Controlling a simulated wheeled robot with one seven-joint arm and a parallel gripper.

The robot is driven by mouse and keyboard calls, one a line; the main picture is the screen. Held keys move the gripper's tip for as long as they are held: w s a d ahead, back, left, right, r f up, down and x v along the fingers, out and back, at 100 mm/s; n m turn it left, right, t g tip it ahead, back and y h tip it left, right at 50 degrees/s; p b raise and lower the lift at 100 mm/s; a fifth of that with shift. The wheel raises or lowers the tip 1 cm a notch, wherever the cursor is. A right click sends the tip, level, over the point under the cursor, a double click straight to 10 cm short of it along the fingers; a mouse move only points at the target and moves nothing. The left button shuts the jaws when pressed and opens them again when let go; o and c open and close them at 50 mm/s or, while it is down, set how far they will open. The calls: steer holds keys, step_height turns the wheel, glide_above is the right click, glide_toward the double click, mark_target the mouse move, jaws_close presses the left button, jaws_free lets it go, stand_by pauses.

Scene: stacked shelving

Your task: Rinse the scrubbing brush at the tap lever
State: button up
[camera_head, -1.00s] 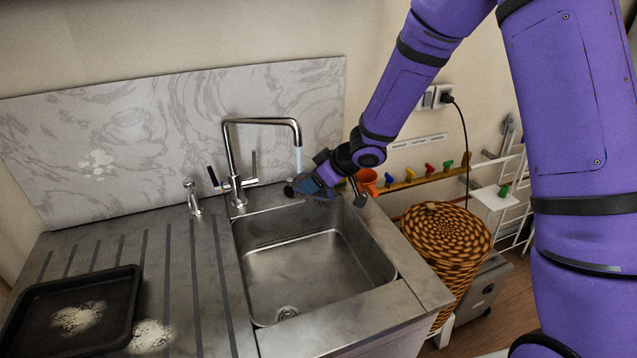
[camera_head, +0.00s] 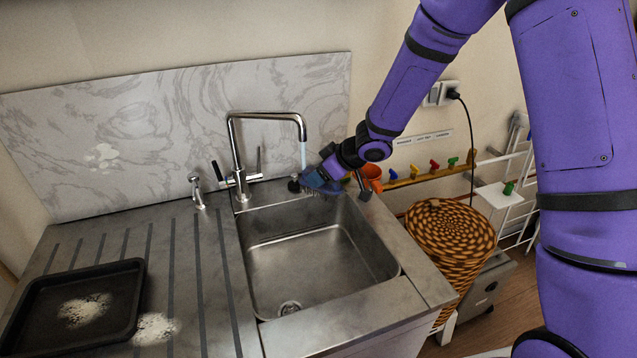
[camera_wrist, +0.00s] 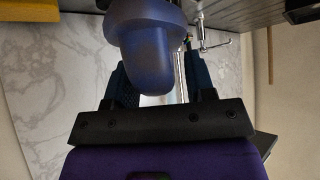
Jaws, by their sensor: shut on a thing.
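A blue scrubbing brush (camera_head: 321,186) is in my gripper (camera_head: 334,172) over the back right of the sink, its bristles facing down. In the wrist view the brush (camera_wrist: 147,50) fills the space between the fingers of my gripper (camera_wrist: 155,80), which is shut on it. The chrome tap (camera_head: 268,114) stands behind the sink, with a stream of water (camera_head: 303,155) falling from its spout. The water meets the brush or passes just beside it; I cannot tell which. The tap lever (camera_head: 217,171) with a dark handle sticks up left of the tap's base.
The steel sink (camera_head: 262,290) is empty. A black tray (camera_head: 125,335) with white powder lies on the drainboard, and more powder (camera_head: 155,328) lies beside it. White splatter marks the backsplash.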

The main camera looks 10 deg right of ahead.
steer(key=shift+w+d, duration=0.1)
steer(key=shift+d, duration=0.2)
steer(key=shift+a, duration=0.2)
steer(key=shift+a, duration=0.4)
steer(key=shift+s, duration=0.3)
steer(key=s+d, duration=0.2)
steer(key=s, duration=0.5)
steer(key=shift+s, duration=0.25)
stand_by(0.4)
stand_by(1.1)
steer(key=s+d+r, duration=0.1)
steer(key=s+r, duration=0.3)
steer(key=s, duration=0.1)
stand_by(0.5)
stand_by(0.5)
